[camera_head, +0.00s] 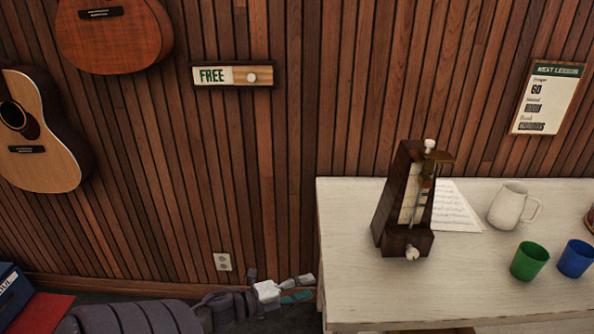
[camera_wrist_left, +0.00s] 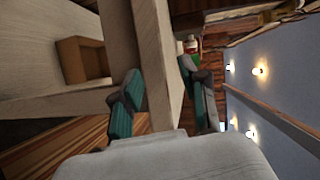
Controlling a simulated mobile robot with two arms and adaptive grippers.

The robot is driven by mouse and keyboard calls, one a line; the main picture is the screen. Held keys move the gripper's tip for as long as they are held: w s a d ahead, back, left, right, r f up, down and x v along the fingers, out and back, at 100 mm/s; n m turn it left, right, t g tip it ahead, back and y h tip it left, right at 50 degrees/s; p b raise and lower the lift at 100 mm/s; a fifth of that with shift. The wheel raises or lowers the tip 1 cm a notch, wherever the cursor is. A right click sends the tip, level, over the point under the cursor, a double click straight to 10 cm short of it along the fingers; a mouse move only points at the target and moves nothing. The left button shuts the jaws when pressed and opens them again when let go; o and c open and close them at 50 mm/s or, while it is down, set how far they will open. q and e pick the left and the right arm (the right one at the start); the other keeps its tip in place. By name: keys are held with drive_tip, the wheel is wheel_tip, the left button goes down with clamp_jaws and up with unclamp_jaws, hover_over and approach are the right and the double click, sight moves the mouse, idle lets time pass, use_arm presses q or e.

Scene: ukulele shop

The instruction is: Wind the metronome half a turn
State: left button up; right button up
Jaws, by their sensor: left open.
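The metronome (camera_head: 404,205) stands upright on the white table, a dark wooden wedge with a pale scale face. A white knob (camera_head: 412,253) sits low on its front, and another white piece (camera_head: 430,145) shows at its top. My left gripper (camera_head: 305,288) is low in the head view, left of the table's edge and below the tabletop, apart from the metronome. In the left wrist view its teal-padded fingers (camera_wrist_left: 155,95) are spread, with nothing held between them. My right gripper is not in view.
On the table (camera_head: 360,295) are a music sheet (camera_head: 455,208), a white mug (camera_head: 508,206), a green cup (camera_head: 529,261) and a blue cup (camera_head: 575,258). Guitars (camera_head: 45,140) and a FREE slider sign (camera_head: 232,76) hang on the wall. The tabletop's front left is clear.

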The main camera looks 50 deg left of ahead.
use_arm(q)
drive_tip(key=shift+s+a+f+n+y, duration=0.1)
drive_tip(key=shift+a+f+n+y, duration=0.3)
drive_tip(key=shift+f, duration=0.45)
drive_tip(key=shift+a+f+n+y, duration=0.2)
drive_tip(key=shift+a+f+n, duration=0.3)
drive_tip(key=shift+f, duration=0.35)
